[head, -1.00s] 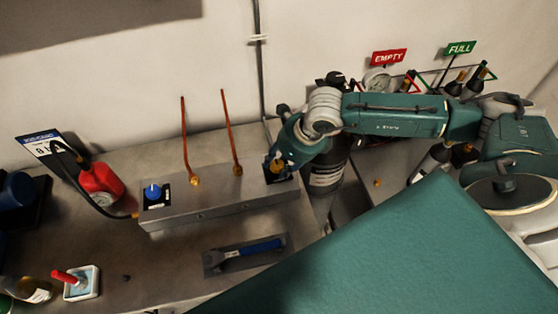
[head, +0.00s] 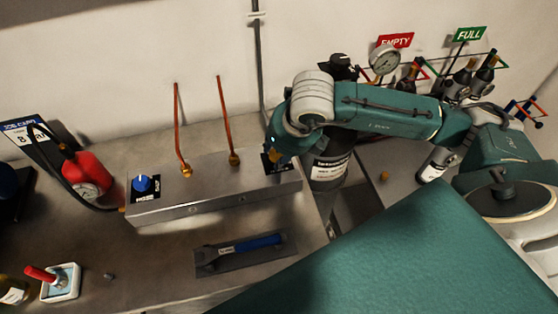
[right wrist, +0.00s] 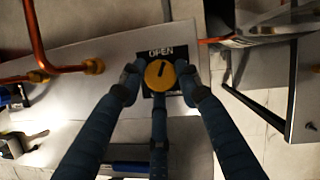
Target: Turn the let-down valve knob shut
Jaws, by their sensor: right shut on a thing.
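The yellow knob (right wrist: 160,75) sits on a black plate (right wrist: 173,52) lettered OPEN along its top edge; lower lettering is mostly hidden. The knob's dark mark points up, leaning slightly right, toward OPEN. My right gripper (right wrist: 160,80) is shut on the knob, with a finger on its left and right sides and another below it. In the head view my right gripper (head: 276,155) is at the right end of the grey metal block (head: 215,190), largely covering the knob. My left gripper is not in view.
A blue knob (head: 143,183) is on the block's left end, and two copper pipes (head: 181,130) rise from it. A blue-handled tool (head: 250,244) lies in front. A dark cylinder (head: 328,170) stands behind the right arm.

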